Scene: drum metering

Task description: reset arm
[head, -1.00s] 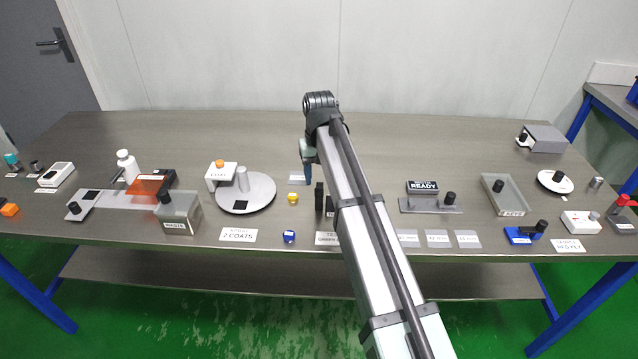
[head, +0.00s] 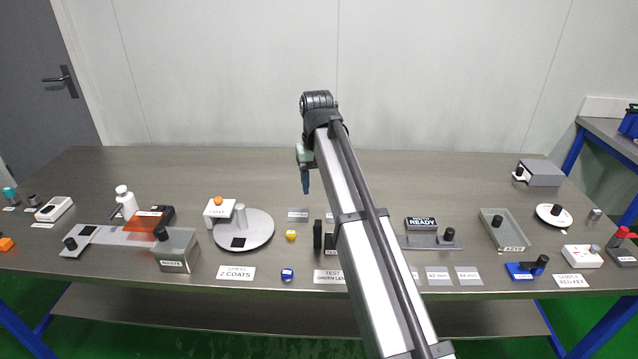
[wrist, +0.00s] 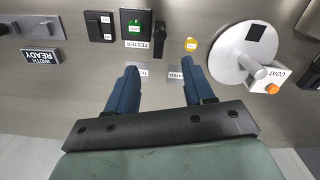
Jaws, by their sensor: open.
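My gripper (head: 306,182) hangs over the middle of the steel bench in the head view, behind the small yellow piece and clear of the bench top. In the wrist view my gripper (wrist: 156,82) shows two blue fingers spread wide apart with nothing between them. The fingers point toward the tester (wrist: 136,28), with its green face and black lever, and the yellow piece (wrist: 191,45). In the head view my arm hides most of the tester.
Left of my gripper stand the round coat turntable (head: 262,229), the waste box (head: 178,250) and a white bottle (head: 125,203). To the right are the ready sign (head: 421,223) and the keys tray (head: 506,232). The rear strip of the bench (head: 420,172) is clear.

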